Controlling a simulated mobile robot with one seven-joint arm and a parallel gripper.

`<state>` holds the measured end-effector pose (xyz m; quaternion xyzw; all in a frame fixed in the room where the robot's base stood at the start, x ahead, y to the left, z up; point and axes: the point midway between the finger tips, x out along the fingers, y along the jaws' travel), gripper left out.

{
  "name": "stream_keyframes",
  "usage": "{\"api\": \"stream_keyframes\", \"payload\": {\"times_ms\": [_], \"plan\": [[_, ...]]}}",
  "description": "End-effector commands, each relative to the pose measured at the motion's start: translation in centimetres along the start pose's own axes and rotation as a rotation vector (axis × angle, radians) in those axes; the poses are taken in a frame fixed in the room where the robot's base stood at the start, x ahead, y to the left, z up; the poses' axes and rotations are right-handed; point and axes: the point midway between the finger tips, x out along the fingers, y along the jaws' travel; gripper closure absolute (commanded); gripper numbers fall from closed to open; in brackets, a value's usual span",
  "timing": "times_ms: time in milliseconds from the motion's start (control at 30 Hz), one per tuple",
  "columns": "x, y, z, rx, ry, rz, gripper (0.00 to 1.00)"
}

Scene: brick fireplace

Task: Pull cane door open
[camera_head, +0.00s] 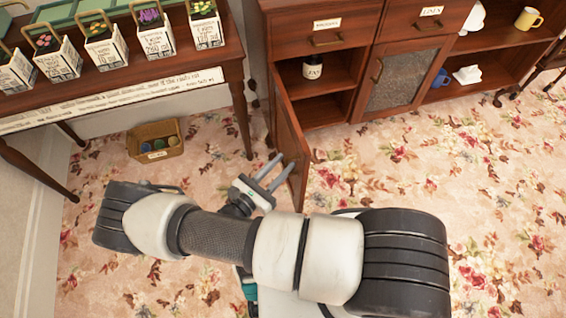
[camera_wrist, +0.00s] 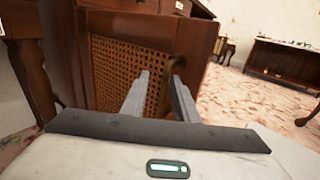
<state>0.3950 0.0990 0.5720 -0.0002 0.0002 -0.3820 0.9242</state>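The cane door (camera_head: 291,135) is the left door of the wooden cabinet. It stands swung out from its left side, seen nearly edge-on in the head view. In the wrist view its woven cane panel (camera_wrist: 113,70) and wooden frame face me. My gripper (camera_head: 284,162) is on the left, outer side of the door, close to its free edge. Its two fingers (camera_wrist: 160,76) are apart, with cane and frame showing between them. A curved handle (camera_wrist: 177,63) shows by the right fingertip, partly hidden; I cannot tell whether they touch.
The open compartment holds a labelled pot (camera_head: 313,70). A second door (camera_head: 397,78) beside it is shut. A side table (camera_head: 150,70) with flower boxes stands left, a small box (camera_head: 157,152) on the floor below. Floral carpet (camera_head: 400,175) lies clear right of the door.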

Motion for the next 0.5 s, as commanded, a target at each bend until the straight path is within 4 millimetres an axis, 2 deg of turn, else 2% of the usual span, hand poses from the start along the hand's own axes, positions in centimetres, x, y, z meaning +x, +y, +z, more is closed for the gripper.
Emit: {"api": "stream_keyframes", "payload": {"times_ms": [167, 500], "plan": [[-3.5, 0.1, 0.1, 0.003, 0.002, 0.004, 0.73], [-11.9, 0.0, 0.0, 0.002, 0.001, 0.002, 0.73]]}}
